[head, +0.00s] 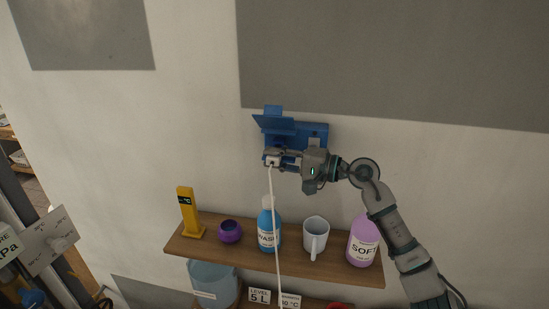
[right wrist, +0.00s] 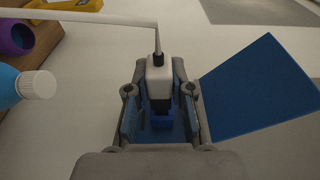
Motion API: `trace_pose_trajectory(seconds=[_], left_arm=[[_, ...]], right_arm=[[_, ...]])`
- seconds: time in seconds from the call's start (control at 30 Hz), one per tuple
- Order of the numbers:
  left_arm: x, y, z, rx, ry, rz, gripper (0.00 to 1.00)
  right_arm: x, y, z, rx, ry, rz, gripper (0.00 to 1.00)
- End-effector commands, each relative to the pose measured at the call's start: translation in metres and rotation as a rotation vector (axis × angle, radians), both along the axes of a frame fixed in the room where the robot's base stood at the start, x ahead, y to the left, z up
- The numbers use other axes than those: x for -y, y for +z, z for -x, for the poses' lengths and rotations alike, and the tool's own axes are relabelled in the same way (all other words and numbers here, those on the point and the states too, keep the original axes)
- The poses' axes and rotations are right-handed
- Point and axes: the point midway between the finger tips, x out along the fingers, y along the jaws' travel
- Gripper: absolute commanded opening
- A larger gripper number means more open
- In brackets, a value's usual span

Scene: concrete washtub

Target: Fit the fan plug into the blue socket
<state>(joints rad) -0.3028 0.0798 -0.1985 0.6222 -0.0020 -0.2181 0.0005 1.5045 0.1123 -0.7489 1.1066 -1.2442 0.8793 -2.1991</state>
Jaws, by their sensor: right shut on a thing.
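The blue socket (head: 315,133) is fixed to the wall above the shelf, with a raised blue flap (head: 272,124). The flap also shows at the right of the right wrist view (right wrist: 255,88). My right gripper (head: 274,160) is shut on the white fan plug (head: 272,161), just in front of the socket's lower left part. In the right wrist view the plug (right wrist: 159,75) sits between the fingers, its white cable leading away and its dark end towards the palm. The gripper partly hides the socket, and I cannot tell whether plug and socket touch. My left gripper is not in view.
A wooden shelf (head: 200,246) below holds a yellow stand (head: 187,213), a purple pot (head: 230,232), a blue wash bottle (head: 267,228), a white mug (head: 316,234) and a lilac bottle (head: 362,244). The white cable (head: 275,220) hangs down past the shelf. The wall around the socket is clear.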

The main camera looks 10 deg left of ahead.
Motion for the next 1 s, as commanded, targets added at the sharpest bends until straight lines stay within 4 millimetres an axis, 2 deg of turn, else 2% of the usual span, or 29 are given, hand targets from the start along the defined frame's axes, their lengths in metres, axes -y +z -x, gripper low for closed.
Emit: trace_pose_trajectory(seconds=[0.57,1.0], left_arm=[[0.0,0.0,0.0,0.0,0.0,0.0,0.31],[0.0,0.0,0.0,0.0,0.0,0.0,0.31]], right_arm=[[0.0,0.001,0.0,0.0,0.0,0.0,0.0],[0.0,0.001,-0.011,0.0,-0.002,0.0,0.0]])
